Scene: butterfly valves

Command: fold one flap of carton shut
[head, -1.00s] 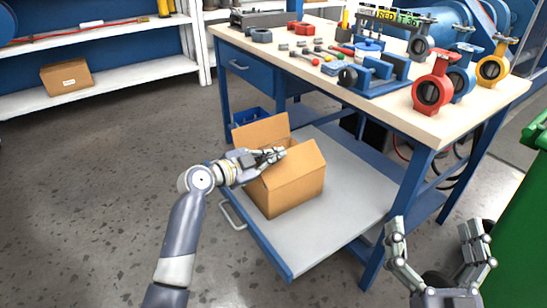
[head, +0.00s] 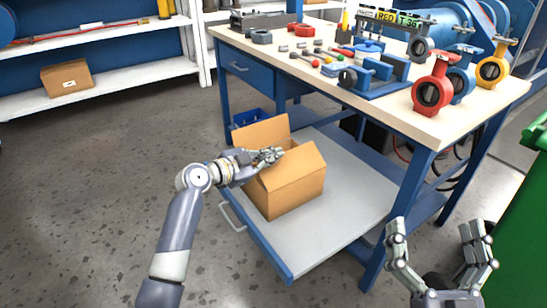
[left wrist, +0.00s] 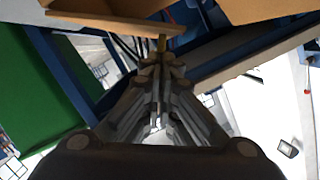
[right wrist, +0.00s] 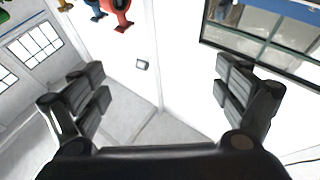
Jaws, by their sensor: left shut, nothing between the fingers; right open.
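The brown carton (head: 290,188) stands on the grey pull-out shelf under the workbench. One flap stands up at its back left (head: 262,131), and another panel rises on the right (head: 304,160). My left gripper (head: 276,154) is shut and empty at the carton's top, by its left opening between these flaps. Whether it touches the cardboard I cannot tell. In the left wrist view the shut fingers (left wrist: 160,62) point at brown cardboard edges (left wrist: 115,22). My right gripper (head: 437,238) is open and empty, in front of the bench at the lower right, away from the carton.
The grey shelf (head: 345,190) has free room right of the carton. The workbench top (head: 300,70) above holds tools and several valves, including a red one (head: 433,90). A green bin (head: 520,220) stands at the right. A blue crate (head: 252,117) sits behind the carton.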

